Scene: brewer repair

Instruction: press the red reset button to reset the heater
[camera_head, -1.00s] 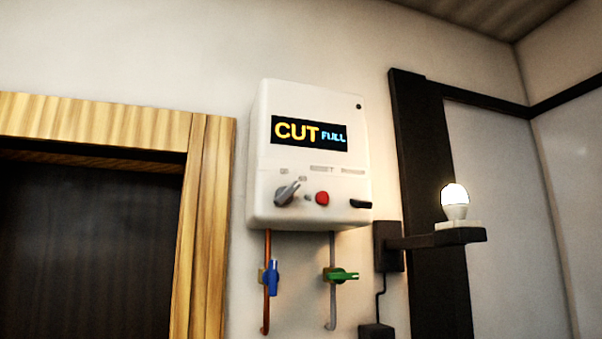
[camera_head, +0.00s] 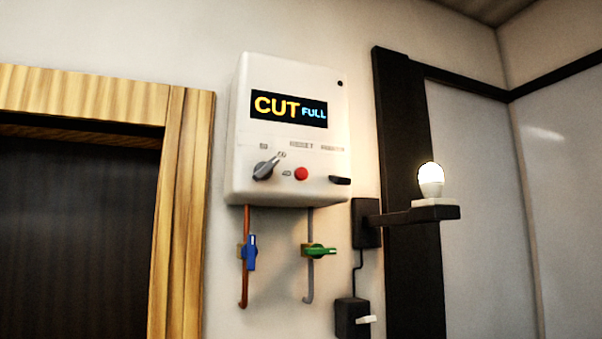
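The heater (camera_head: 288,135) is a white box on the wall in the head view. Its dark display (camera_head: 289,108) reads "CUT" in yellow and "FULL" in blue. The red reset button (camera_head: 301,173) is on the lower front, under small lettering. A grey knob (camera_head: 265,168) with a slanted handle is to its left. A black switch (camera_head: 340,181) is to its right. My gripper is not in view, and nothing covers the button.
Below the heater, a copper pipe has a blue valve handle (camera_head: 250,252) and a grey pipe has a green one (camera_head: 319,251). A lit bulb (camera_head: 431,180) stands on a dark bracket (camera_head: 420,214) at right. A black switch box (camera_head: 351,317) is below. A wooden frame (camera_head: 180,215) is left.

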